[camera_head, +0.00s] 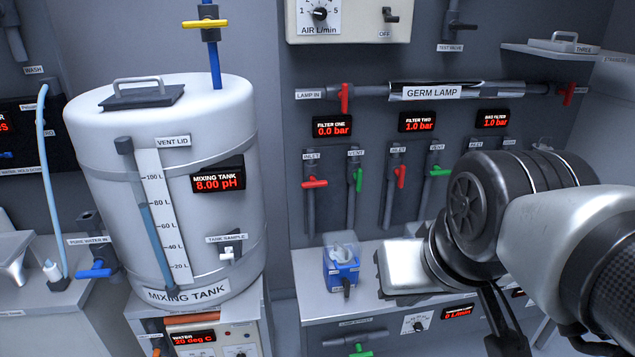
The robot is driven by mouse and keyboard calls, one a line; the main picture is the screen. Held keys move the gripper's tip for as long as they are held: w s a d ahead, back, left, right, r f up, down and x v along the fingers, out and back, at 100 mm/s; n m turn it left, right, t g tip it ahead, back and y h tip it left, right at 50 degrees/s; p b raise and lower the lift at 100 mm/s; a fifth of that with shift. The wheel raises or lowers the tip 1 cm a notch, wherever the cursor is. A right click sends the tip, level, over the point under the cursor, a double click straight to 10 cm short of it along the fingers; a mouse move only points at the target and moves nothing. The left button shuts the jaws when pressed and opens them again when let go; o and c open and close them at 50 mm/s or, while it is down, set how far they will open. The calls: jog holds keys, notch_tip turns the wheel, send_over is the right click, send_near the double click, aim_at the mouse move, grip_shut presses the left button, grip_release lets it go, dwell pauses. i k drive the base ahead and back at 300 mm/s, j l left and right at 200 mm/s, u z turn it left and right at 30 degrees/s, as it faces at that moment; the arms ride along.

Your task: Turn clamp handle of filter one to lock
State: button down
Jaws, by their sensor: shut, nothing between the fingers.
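The filter one display (332,127) reads 0.0 bar on the back wall. Below it are a red inlet handle (315,184) and a green vent handle (358,180). A blue unit with a pale top (341,263) stands on the bench below these valves. A small black handle (346,288) sits on its front; its label is too small to read, so I cannot tell for sure that it is filter one's clamp. My gripper (502,325) shows only partly as dark parts at the lower right, apart from the blue unit. Its fingertips are not clearly visible. It is shut and empty.
The large white mixing tank (210,245) stands to the left. A green handle (361,352) sits below the bench edge. My arm covers the right side.

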aim_at(347, 289)
jog(key=i+j+z, duration=0.15)
jog(key=j+z, duration=0.1)
jog(key=j, duration=0.2)
jog(key=i+u, duration=0.1)
jog(key=u, duration=0.4)
jog(key=i+u, duration=0.1)
jog(key=u, duration=0.35)
jog(key=j, duration=0.15)
